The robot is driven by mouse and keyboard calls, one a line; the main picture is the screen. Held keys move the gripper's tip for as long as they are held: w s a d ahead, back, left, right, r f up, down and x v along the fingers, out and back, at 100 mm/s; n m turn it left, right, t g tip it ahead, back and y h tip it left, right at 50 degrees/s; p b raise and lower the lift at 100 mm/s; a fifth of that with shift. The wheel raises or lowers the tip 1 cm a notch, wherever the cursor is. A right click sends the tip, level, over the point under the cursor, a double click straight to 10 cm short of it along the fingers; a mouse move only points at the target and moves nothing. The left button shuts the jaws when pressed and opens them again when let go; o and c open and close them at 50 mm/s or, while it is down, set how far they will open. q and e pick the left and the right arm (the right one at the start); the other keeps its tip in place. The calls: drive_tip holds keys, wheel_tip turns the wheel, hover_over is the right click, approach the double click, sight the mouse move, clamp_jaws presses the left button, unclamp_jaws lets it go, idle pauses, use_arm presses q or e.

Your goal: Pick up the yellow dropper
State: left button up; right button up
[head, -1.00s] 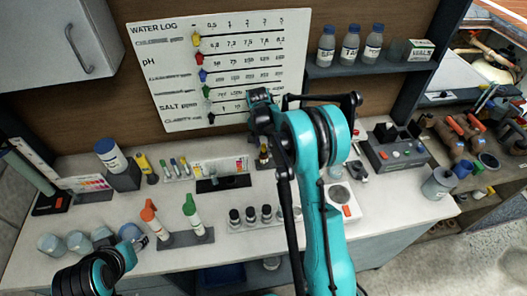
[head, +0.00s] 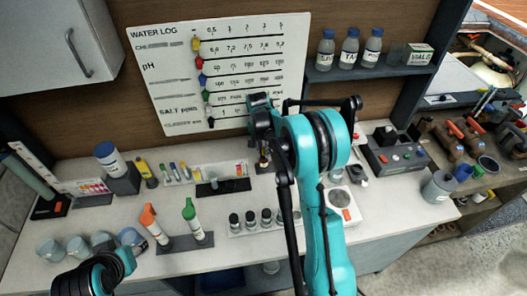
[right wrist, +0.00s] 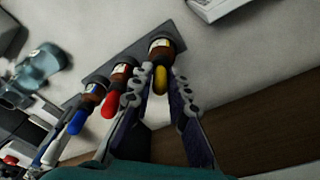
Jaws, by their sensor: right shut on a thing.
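The yellow dropper (right wrist: 160,79) has a yellow bulb on a brown bottle with a pale label. It is at the end of a row with a red-bulbed dropper (right wrist: 112,100) and a blue-bulbed dropper (right wrist: 80,118) on a dark rack (right wrist: 134,54). My right gripper (right wrist: 157,92) is shut on the yellow dropper, one finger on each side of its bulb. The bottle appears to be still at the rack. In the head view my right gripper (head: 262,140) is at the back of the counter, and my arm hides most of the droppers. Only part of my left arm shows, at the lower left.
The counter (head: 110,222) holds an orange-topped bottle (head: 153,225) and a green-topped bottle (head: 193,218), several dark-capped vials (head: 250,219) and a grey device (head: 395,155) at right. A whiteboard (head: 170,75) stands close behind my right gripper. A shelf (head: 370,72) hangs at upper right.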

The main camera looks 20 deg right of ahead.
wheel_tip(320, 180, up, 7)
drive_tip(key=shift+s+f+p, duration=0.1)
drive_tip(key=shift+f+p, duration=0.05)
drive_tip(key=shift+p, duration=0.3)
drive_tip(key=s+a, duration=0.2)
drive_tip(key=s, duration=0.7)
drive_tip(key=s+a, duration=0.3)
drive_tip(key=s, duration=0.7)
drive_tip(key=shift+r+p, duration=0.7)
drive_tip(key=shift+p, duration=0.05)
